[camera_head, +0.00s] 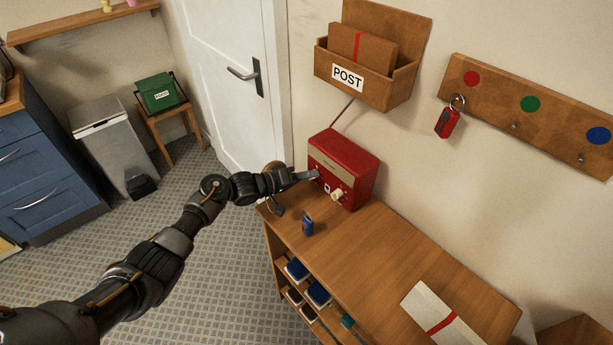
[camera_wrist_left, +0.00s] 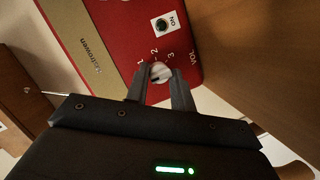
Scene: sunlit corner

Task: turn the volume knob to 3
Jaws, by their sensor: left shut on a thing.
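The red radio (camera_head: 345,165) stands on the wooden cabinet top against the wall. Its pale volume knob (camera_wrist_left: 160,72) shows in the left wrist view, with the numbers 1, 2 and 3 around it and "VOL" beside it. My left gripper (camera_head: 316,174) reaches the radio's front from the left; its fingers also show in the left wrist view (camera_wrist_left: 160,82), one on each side of the knob, shut on it. The knob has a dark mark on its face, but I cannot tell which number it points to. The head view hides this knob behind the gripper. My right gripper is not in view.
A post box (camera_head: 398,88) hangs above. The cabinet top (camera_head: 375,255) is clear in the middle.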

